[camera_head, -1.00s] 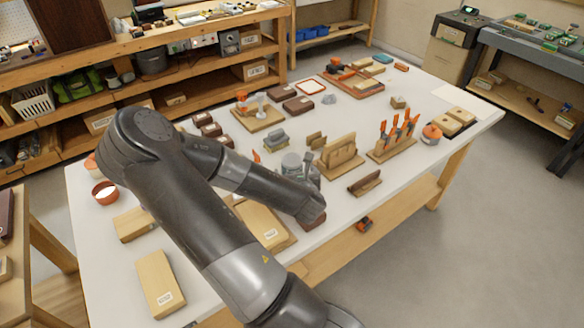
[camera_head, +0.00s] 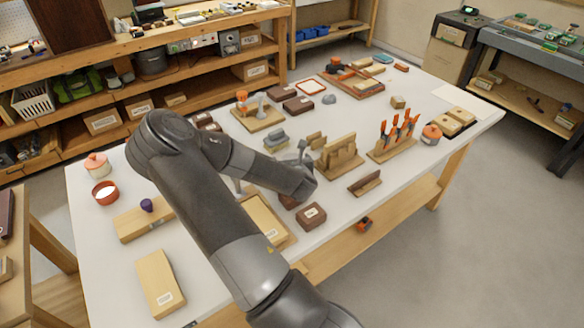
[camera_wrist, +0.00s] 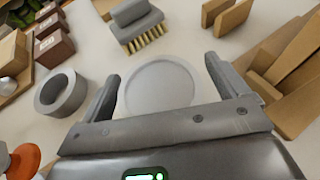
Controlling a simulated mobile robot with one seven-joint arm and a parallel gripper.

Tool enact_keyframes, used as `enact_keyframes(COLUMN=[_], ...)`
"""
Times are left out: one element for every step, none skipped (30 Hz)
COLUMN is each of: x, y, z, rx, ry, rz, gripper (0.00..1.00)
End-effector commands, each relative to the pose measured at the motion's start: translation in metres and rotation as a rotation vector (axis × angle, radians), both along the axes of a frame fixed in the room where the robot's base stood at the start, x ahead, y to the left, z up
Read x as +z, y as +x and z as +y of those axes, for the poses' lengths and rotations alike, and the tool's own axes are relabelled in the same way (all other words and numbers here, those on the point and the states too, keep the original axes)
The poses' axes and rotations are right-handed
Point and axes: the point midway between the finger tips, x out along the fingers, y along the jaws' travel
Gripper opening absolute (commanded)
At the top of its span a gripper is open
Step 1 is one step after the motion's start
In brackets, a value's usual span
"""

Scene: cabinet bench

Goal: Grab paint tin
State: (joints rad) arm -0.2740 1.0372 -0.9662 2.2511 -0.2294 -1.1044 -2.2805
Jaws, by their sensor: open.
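In the wrist view a round, light grey, rimmed top, which looks like the paint tin (camera_wrist: 160,88), lies between the two fingers of my gripper (camera_wrist: 161,68). The fingers are spread, one at each side of it, with a narrow gap at the right; contact at the left cannot be told. Its height and sides are hidden from this angle. In the head view my forearm and wrist cover the tin and most of my gripper.
A grey brush (camera_wrist: 135,22) lies just beyond the tin, and a grey ring (camera_wrist: 62,93) is to its left. A wooden slotted holder (camera_head: 340,160) stands close on the right. A brown box (camera_head: 311,215) sits near the front edge of the white table (camera_head: 215,285).

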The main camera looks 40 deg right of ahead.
Motion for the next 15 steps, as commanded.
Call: enact_keyframes(x=[0.0001,0.0002,0.0002,0.0002,0.0002,0.0002,0.0003,0.0003,0.0003,0.0003,0.0003,0.0003,0.0003,0.0003,0.0003], y=[0.0,-0.0001,-0.0001,-0.0001,-0.0002,-0.0001,-0.0001,-0.0001,-0.0001,-0.0001,-0.0002,-0.0002,-0.0002,-0.0002,-0.0001], z=[0.0001,0.0002,0.0002,0.0002,0.0002,0.0003,0.0003,0.0003,0.0003,0.0003,0.0003,0.0003,0.0003,0.0003,0.0004], rx=[0.0,0.0,0.0,0.0,0.0,0.0,0.0,0.0,0.0,0.0,0.0,0.0,0.0,0.0,0.0], ry=[0.0,0.0,0.0,0.0,0.0,0.0,0.0,0.0,0.0,0.0,0.0,0.0,0.0,0.0,0.0], rz=[0.0,0.0,0.0,0.0,0.0,0.0,0.0,0.0,0.0,0.0,0.0,0.0,0.0,0.0,0.0], gripper=[0.92,0.92,0.89,0.86,0.84,0.8,0.78,0.75,0.72,0.7,0.67,0.64,0.62,0.59,0.56])
